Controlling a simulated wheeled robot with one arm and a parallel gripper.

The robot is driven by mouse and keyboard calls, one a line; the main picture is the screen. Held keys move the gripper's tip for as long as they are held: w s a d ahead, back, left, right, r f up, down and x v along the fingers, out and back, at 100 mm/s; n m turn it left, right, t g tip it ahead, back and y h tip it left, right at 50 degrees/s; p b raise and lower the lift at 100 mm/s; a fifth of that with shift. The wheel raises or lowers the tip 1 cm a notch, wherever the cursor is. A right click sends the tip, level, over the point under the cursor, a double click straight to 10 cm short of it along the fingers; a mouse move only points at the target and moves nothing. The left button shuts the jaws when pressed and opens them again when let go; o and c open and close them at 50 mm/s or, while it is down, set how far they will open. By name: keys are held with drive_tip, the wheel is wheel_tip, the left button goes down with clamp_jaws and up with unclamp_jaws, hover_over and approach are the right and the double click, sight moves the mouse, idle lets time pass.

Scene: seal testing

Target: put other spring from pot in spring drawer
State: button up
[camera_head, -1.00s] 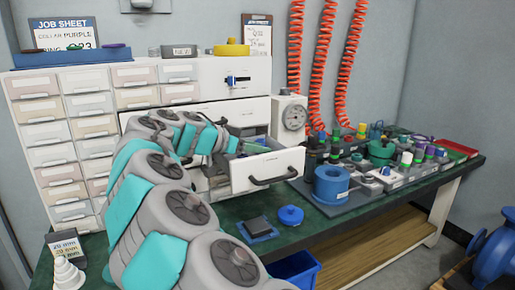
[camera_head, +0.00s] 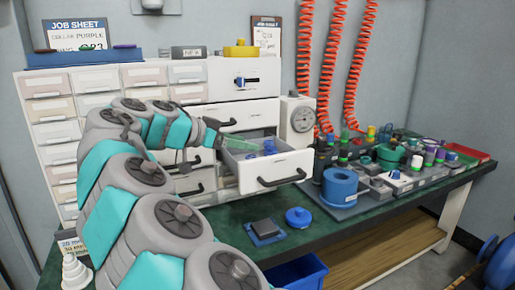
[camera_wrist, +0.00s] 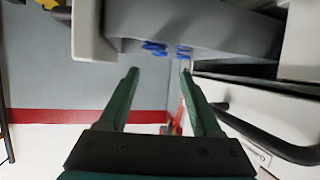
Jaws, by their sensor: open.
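The spring drawer (camera_head: 282,172) is pulled out, with a dark handle on its white front. Blue springs (camera_head: 269,147) lie inside it; two blue coils (camera_wrist: 153,47) also show in the wrist view, apart from the fingers. My gripper (camera_head: 219,139) is at the drawer's left side, near its rim. In the wrist view my gripper (camera_wrist: 158,72) has its two green fingers spread with nothing between them. I cannot tell which container is the pot; a blue round vessel (camera_head: 340,186) stands on the bench to the right.
Closed drawers (camera_head: 60,131) fill the cabinet to the left. A white dial gauge (camera_head: 298,118) stands just right of the open drawer. A blue knob-topped part (camera_head: 298,217) and a dark block (camera_head: 264,228) lie on the green bench in front. Several small parts crowd the right side.

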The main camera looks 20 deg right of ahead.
drive_tip(key=shift+v, duration=1.75)
drive_tip(key=shift+c, duration=0.3)
